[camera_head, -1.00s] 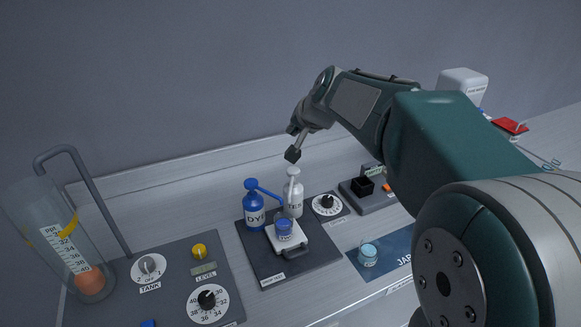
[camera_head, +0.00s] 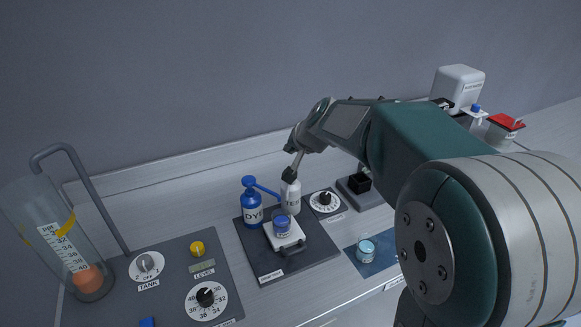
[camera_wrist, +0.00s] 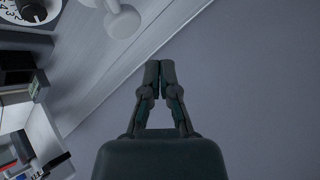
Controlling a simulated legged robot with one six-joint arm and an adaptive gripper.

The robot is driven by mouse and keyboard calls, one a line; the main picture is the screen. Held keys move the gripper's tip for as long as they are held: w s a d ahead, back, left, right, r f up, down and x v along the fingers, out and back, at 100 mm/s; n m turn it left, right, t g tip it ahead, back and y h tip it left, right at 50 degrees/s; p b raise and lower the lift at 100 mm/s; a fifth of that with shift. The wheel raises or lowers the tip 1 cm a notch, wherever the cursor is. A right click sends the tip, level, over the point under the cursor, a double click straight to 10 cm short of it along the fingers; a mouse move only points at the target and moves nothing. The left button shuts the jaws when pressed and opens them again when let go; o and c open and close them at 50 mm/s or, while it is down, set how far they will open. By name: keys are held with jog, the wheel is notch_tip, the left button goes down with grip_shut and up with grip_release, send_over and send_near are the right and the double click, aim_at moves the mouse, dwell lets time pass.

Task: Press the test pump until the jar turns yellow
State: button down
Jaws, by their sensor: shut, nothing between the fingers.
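The white pump bottle (camera_head: 290,200) stands behind a small white platform (camera_head: 286,241), right of the blue pump bottle (camera_head: 252,207) marked DY.
A dial (camera_head: 325,201) and a black box (camera_head: 359,184) stand to the right of the bottles. A pale blue cup (camera_head: 366,251) stands on a blue mat. A clear tank (camera_head: 58,240) and a panel with knobs (camera_head: 205,298) are at left. The back wall is close behind.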

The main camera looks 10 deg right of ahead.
aim_at(291, 165)
jog(key=shift+f, duration=1.4)
dwell(0.4)
jog(key=shift+f, duration=0.3)
jog(key=shift+s+f, duration=0.1)
jog(key=shift+f, duration=0.7)
dwell(1.0)
jog(key=shift+r, duration=1.2)
jog(key=shift+r, duration=2.55)
